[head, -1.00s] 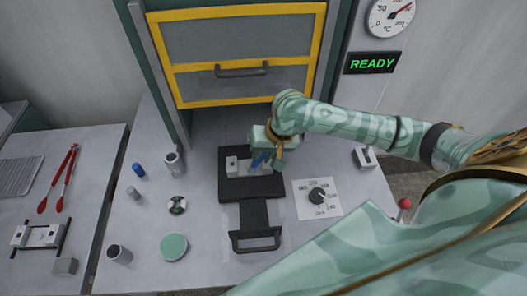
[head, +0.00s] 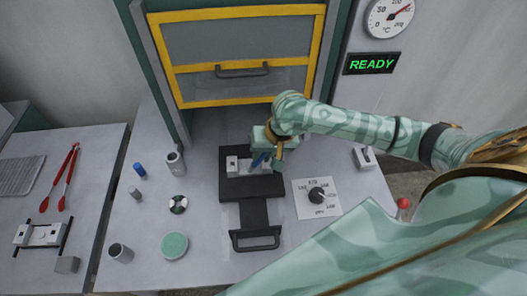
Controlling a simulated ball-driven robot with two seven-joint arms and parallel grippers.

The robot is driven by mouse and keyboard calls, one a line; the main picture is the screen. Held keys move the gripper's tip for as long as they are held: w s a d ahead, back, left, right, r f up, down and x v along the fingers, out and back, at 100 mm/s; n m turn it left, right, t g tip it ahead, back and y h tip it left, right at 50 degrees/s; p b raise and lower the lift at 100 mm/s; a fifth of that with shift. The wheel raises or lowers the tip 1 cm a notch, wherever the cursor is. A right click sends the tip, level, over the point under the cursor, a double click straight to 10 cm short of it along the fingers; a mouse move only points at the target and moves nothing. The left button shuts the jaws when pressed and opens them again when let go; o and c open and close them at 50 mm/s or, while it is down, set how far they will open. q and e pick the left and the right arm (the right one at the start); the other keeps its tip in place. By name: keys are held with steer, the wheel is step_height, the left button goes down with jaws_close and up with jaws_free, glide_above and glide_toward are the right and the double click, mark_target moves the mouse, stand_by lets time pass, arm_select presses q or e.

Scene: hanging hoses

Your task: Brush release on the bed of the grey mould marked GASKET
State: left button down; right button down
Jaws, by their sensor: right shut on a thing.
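A grey mould (head: 232,164) sits on a black sliding plate (head: 236,187) in front of the press. Its marking is too small to read. My right gripper (head: 268,160) is over the right part of the mould, reaching in from the right, and hides much of it. It is shut on a blue-handled brush (head: 258,160), which slants down towards the mould bed. I cannot tell whether the bristles touch the bed. My left gripper is not in view.
The press guard (head: 240,60) has a yellow frame. A green-topped round tin (head: 174,245), a blue cylinder (head: 139,169) and small pots are to the left. Red tongs (head: 67,178) and another mould (head: 40,234) lie on the left table.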

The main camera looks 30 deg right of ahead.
steer(key=shift+s+f, duration=0.1)
stand_by(0.7)
steer(key=shift+a+p, duration=0.2)
steer(key=shift+p, duration=0.55)
steer(key=shift+w+a+p, duration=0.2)
steer(key=shift+p, duration=0.2)
steer(key=shift+w+a+r+p, duration=0.2)
steer(key=shift+a+p, duration=0.15)
steer(key=shift+p, duration=0.35)
steer(key=shift+w+a+f, duration=0.1)
steer(key=shift+a, duration=0.05)
